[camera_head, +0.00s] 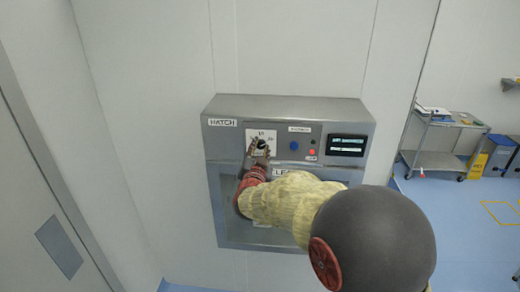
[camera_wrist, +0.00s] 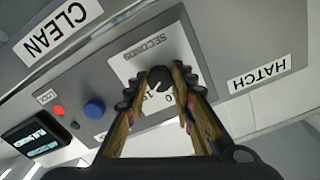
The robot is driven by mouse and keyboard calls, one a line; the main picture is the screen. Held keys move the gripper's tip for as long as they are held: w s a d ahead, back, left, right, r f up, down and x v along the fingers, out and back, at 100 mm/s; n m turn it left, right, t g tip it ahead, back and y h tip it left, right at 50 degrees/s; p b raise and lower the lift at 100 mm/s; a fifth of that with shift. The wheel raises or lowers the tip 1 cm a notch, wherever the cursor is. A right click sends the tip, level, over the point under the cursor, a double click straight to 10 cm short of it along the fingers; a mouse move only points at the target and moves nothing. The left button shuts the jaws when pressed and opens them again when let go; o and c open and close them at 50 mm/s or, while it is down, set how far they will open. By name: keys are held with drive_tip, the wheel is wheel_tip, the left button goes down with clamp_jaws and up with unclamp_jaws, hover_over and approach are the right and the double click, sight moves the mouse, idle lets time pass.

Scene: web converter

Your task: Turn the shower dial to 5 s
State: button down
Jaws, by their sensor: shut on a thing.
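The shower dial is a black knob (camera_wrist: 158,79) on a white plate marked SECONDS (camera_wrist: 143,55). In the head view the plate (camera_head: 250,134) sits at the upper left of the grey hatch panel, and the knob is small and partly covered by my gripper. My gripper (camera_wrist: 160,80) points at the panel with its two fingers on either side of the knob, shut on it. The wrist view is upside down. The fingers hide parts of the plate's numbers, and I cannot read the knob's setting.
Right of the dial are a blue button (camera_head: 294,146), a red light (camera_head: 312,151) and a small display (camera_head: 346,145). The panel belongs to a grey wall hatch (camera_head: 222,180). A metal cart (camera_head: 443,140) and bins (camera_head: 496,152) stand far right, with clear blue floor before them.

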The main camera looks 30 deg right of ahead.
drive_tip(key=n, duration=0.6)
drive_tip(key=shift+p, duration=0.3)
drive_tip(key=n+p, duration=0.2)
drive_tip(key=n, duration=0.4)
drive_tip(key=n+p, duration=0.2)
drive_tip(key=n, duration=0.4)
drive_tip(key=shift+r+n+p, duration=0.1)
drive_tip(key=shift+n+p, duration=0.2)
drive_tip(key=n+p, duration=0.2)
drive_tip(key=n, duration=0.3)
drive_tip(key=c, duration=1.5)
unclamp_jaws()
drive_tip(key=shift+c, duration=0.2)
drive_tip(key=shift+o, duration=0.2)
